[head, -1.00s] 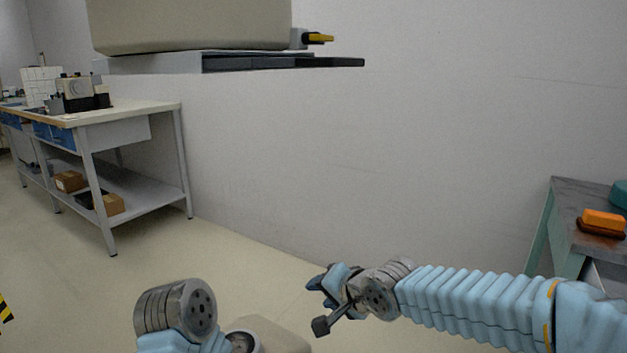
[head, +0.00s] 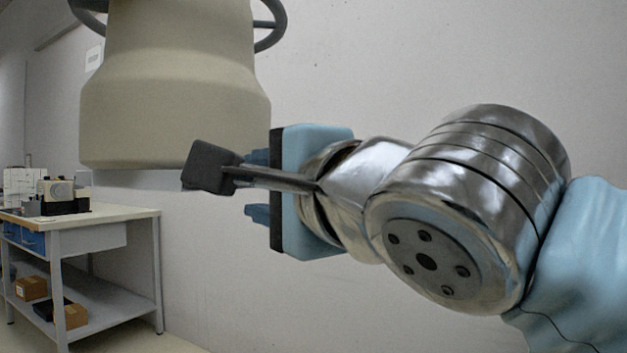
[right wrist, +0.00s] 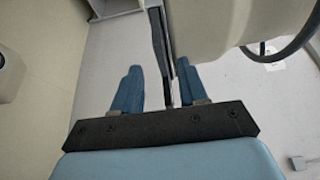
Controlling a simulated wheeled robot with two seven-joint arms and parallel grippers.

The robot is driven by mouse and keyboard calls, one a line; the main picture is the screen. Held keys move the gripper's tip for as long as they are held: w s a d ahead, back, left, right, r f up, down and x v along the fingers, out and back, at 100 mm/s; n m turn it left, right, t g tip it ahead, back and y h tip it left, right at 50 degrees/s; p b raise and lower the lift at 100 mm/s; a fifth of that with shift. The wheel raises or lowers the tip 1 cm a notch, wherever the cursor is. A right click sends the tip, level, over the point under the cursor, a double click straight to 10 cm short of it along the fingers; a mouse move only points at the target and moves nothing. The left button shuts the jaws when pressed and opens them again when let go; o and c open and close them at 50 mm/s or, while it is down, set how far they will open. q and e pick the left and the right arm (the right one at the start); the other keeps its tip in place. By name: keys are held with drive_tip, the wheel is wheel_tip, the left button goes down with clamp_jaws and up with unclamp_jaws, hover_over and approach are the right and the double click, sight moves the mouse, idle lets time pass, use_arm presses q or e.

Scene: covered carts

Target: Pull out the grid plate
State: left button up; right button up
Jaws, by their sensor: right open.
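The grid plate (right wrist: 160,48) shows in the right wrist view as a narrow dark strip seen nearly edge-on, beside the beige housing. My right gripper (right wrist: 158,85) is open, with one blue finger on each side of the strip's near end. I cannot tell whether either finger touches it. In the head view my right gripper (head: 252,186) is at the lower right of the beige housing (head: 175,110), its fingers pointing left. My left gripper is not in view.
A dark ring handle (head: 270,25) sticks out from the housing's upper right, above my gripper. A workbench (head: 95,218) with equipment and boxes stands at the far left. A plain wall (head: 400,60) is behind; the space right of the housing looks otherwise free.

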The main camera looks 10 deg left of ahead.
drive_tip(key=p+x, duration=0.2)
drive_tip(key=x, duration=0.6)
drive_tip(key=shift+w+a+p, duration=0.15)
drive_tip(key=shift+w+p, duration=0.05)
drive_tip(key=shift+p, duration=0.1)
drive_tip(key=shift+w+a+f, duration=0.1)
drive_tip(key=shift+w+a, duration=0.35)
clamp_jaws()
